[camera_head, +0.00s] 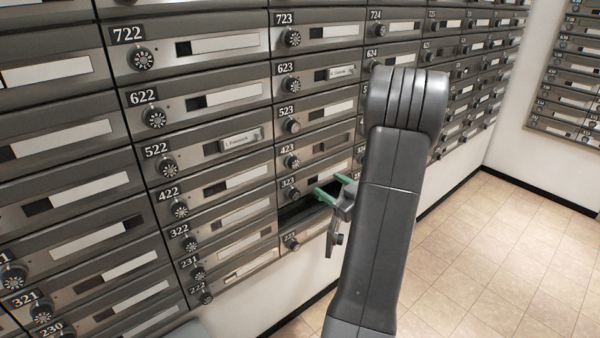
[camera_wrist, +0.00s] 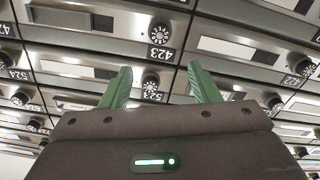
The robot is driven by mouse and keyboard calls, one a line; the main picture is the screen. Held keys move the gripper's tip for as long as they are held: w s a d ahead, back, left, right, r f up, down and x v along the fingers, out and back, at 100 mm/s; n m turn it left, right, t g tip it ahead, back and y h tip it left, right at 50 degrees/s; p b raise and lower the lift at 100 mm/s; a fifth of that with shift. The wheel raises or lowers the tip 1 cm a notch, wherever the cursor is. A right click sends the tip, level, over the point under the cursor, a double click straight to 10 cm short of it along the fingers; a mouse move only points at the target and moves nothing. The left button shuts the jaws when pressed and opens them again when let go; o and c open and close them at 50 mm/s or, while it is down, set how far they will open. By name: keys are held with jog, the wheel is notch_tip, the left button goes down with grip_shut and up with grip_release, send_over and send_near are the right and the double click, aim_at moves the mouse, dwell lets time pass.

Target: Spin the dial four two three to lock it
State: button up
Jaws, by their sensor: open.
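The dial labelled 423 (camera_head: 291,161) is a small round black knob on a grey mailbox door in the middle column. In the wrist view, where labels appear upside down, the 423 dial (camera_wrist: 159,32) is above the fingertips, roughly centred between them. My gripper (camera_head: 329,185) has two green fingers and is open and empty, right of and a little below the dial in the head view. In the wrist view my gripper (camera_wrist: 159,68) has its fingers spread, with the 523 dial (camera_wrist: 150,85) visible between them. Neither finger visibly touches the 423 dial. The dial's exact number setting is too small to read.
Similar mailboxes with dials surround it, including 523 (camera_head: 292,126) above and 323 (camera_head: 291,195) below. A dark opening (camera_head: 300,212) shows under 323. Tiled floor (camera_head: 510,245) is clear at right. Another mailbox bank (camera_head: 567,75) hangs on the right wall.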

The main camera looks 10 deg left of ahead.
aim_at(296, 164)
jog(key=shift+n, duration=0.3)
jog(key=p+x, duration=0.2)
jog(key=x, duration=1.2)
jog(key=shift+d, duration=0.1)
jog(key=c, duration=1)
jog(key=shift+f+m+b, duration=0.2)
jog(key=shift+m+b, duration=0.2)
jog(key=shift+b, duration=0.35)
jog(key=shift+r+m, duration=0.2)
jog(key=shift+m, duration=0.2)
